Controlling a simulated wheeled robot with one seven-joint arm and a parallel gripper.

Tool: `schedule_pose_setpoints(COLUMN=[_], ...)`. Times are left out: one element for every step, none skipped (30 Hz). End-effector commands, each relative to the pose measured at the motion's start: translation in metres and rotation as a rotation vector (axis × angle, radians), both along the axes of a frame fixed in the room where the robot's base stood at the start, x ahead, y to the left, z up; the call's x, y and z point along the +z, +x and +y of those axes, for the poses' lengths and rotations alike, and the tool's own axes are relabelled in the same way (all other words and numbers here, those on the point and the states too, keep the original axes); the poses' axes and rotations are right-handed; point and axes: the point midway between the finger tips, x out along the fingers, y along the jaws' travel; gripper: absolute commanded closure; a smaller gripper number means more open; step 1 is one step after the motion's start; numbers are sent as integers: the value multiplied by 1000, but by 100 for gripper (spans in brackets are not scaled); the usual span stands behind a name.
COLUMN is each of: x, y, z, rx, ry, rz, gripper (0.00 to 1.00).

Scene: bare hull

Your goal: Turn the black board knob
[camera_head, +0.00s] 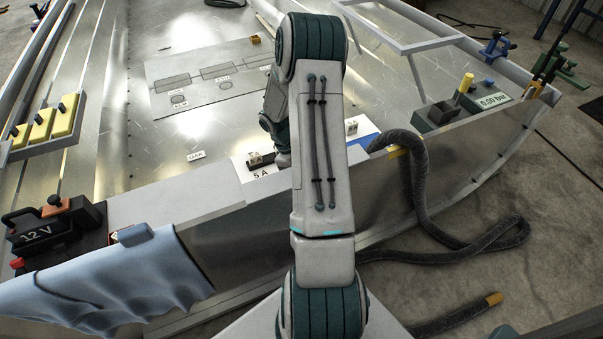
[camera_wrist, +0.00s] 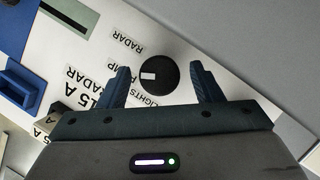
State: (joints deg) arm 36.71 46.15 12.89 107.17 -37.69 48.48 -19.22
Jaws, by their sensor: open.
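The black knob (camera_wrist: 158,75) is round with a white mark on its left part, and sits on a white panel (camera_wrist: 108,32) in the wrist view. Printed words beside it read RADAR, PUMP (partly covered) and LIGHTS. My gripper (camera_wrist: 160,67) is open, with one blue finger to each side of the knob. Gaps show between the fingers and the knob, and nothing is gripped. How far the fingertips are above the panel I cannot tell. In the head view my arm hides the knob and gripper.
A blue part (camera_wrist: 20,82) stands at the left of the wrist view. In the head view, a battery marked 12 V (camera_head: 42,232) and blue cloth (camera_head: 110,288) are at left. A dark hose (camera_head: 421,190) hangs over the hull edge at right. Yellow blocks (camera_head: 42,126) sit at left.

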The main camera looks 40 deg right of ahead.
Motion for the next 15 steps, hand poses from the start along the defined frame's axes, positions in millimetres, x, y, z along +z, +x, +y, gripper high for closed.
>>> schedule_pose_setpoints(x=[0, 0, 0, 0, 0, 0, 0, 0, 0, 0, 0, 0, 1, 1, 1], y=[0, 0, 0, 0, 0, 0, 0, 0, 0, 0, 0, 0, 0, 1, 1], z=[0, 0, 0, 0, 0, 0, 0, 0, 3, 2, 2, 1, 1, 1, 1], rx=[0, 0, 0, -1, -1, -1, -1, -1, 1, 0, -1, -4, -8, -13, -22], ry=[0, 0, 0, 0, 0, 0, 0, 0, 0, 0, 1, 0, 1, 1, 1], rz=[0, 0, 0, 0, 0, 0, 0, 0, 0, 0, 0, 0, 0, 0, 0], gripper=[41, 46, 57, 66, 74, 85, 86, 86, 85, 85, 85, 85, 85, 85, 85])
